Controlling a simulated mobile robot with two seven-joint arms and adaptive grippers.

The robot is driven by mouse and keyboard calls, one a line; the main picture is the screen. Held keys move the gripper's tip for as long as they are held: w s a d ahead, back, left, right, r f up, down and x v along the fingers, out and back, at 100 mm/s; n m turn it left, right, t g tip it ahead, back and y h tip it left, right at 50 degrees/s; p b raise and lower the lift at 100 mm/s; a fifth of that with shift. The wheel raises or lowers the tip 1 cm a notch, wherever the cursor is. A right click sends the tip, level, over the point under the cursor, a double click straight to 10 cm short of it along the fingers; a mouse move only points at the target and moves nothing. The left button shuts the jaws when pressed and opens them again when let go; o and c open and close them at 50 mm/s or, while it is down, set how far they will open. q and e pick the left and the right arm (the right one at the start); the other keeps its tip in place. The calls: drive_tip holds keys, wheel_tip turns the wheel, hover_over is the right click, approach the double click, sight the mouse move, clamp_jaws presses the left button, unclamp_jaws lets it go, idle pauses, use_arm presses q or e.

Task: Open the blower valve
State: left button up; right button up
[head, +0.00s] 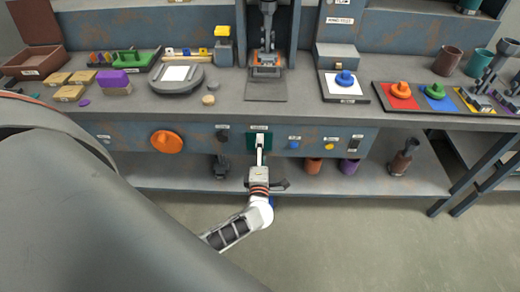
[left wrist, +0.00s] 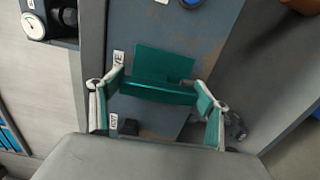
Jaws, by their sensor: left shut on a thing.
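A teal fitting (head: 249,143) is on the front panel of the bench, below a small white label. I take it for the blower valve, though I cannot read the label. In the left wrist view its teal plate and handle (left wrist: 160,93) lie between the fingers. My left gripper (head: 260,142) reaches the fitting from the front. It also shows in the left wrist view (left wrist: 158,95), shut on the teal handle. The fingers partly cover the fitting in the head view. I cannot tell how far the valve is turned. My right gripper is not in view.
An orange round knob (head: 167,141) is left of the fitting on the panel. A small blue knob (head: 293,145) and a yellow one (head: 329,146) are to its right. A lower shelf (head: 440,180) holds cups and tools. The floor in front is clear.

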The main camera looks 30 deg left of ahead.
use_arm(q)
drive_tip(key=shift+m, duration=0.4)
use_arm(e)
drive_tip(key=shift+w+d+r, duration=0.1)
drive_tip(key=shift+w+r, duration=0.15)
use_arm(q)
drive_tip(key=o, duration=1.1)
drive_tip(key=v, duration=1.2)
